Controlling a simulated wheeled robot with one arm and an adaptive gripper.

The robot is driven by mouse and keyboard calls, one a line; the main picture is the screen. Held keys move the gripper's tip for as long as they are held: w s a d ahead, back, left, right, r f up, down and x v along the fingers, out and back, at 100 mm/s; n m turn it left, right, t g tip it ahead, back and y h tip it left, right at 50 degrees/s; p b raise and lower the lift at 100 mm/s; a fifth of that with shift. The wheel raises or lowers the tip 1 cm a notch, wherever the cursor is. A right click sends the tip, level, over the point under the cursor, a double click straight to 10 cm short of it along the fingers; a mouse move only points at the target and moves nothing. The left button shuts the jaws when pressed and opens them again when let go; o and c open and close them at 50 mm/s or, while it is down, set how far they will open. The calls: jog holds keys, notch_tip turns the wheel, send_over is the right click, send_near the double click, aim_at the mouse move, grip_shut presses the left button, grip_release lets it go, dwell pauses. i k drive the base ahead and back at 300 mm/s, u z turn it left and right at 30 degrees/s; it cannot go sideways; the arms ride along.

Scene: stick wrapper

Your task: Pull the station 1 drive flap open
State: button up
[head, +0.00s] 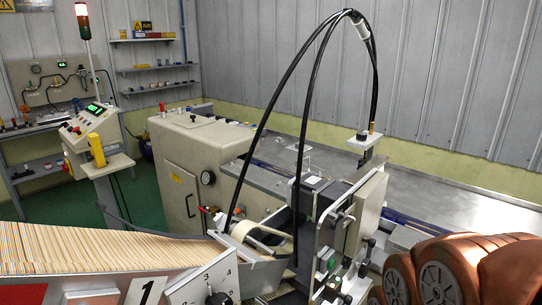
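No part in view is clearly labelled as the station 1 drive flap. A plate with a large "1" (147,291) shows at the bottom left, beside a white dial plate with numbers and a black knob (204,284). The beige machine cabinet (207,150) in the middle has a front door (181,198) with a yellow warning label, which looks closed. A grey angled metal panel (262,277) stands below the white roll (243,231). My arm shows at the bottom right, but my gripper is outside the picture.
A long stack of thin sticks (75,249) fills the lower left. Black cables (295,70) arch high over the middle machine. A control console (92,125) stands at the left. Green floor (150,190) is free between console and cabinet. A metal table (420,180) lies behind, right.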

aim_at(366, 206)
jog(key=z, duration=1)
jog(key=k, duration=1.15)
jog(key=u, duration=1.15)
jog(key=i, duration=0.5)
jog(key=z, duration=0.05)
